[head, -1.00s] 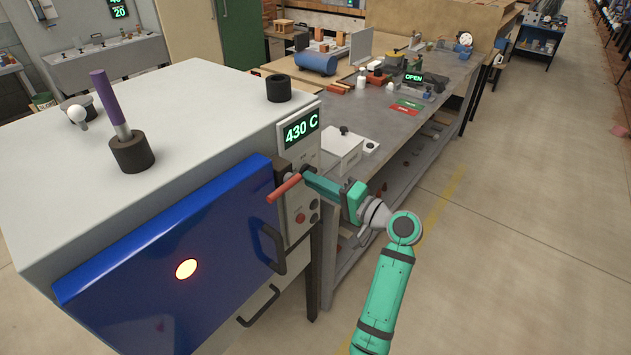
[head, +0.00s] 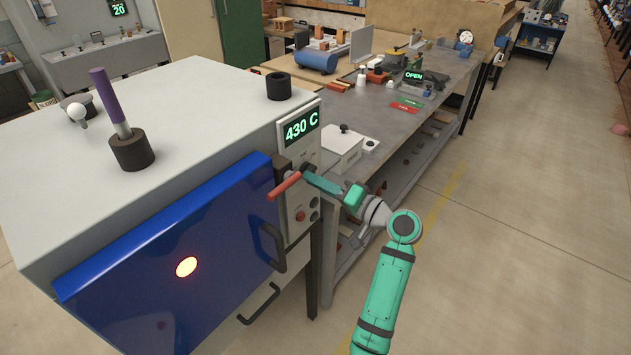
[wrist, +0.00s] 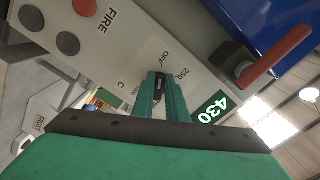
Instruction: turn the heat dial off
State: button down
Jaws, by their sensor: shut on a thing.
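The heat dial (wrist: 160,82) is a small dark knob on the kiln's light control panel, with "OFF" and "250" printed around it. My gripper (wrist: 160,92) is shut on the dial, with a green finger on either side of it. In the head view my gripper (head: 308,174) reaches the panel from the right, just below the display, and hides the dial. The green display (head: 301,126) reads 430 C. It also shows upside down in the wrist view (wrist: 212,111). The dial's exact pointing is hard to tell.
A red-handled lever (head: 284,186) sits close left of my gripper. Below are a red button (head: 300,216) and dark round buttons. The blue door (head: 165,265) has a glowing peephole. A grey workbench (head: 395,125) stands behind. Open floor lies to the right.

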jog(key=c, duration=1.8)
grip_release()
jog(key=shift+o, duration=0.2)
jog(key=v, duration=1.1)
jog(key=shift+f, duration=0.1)
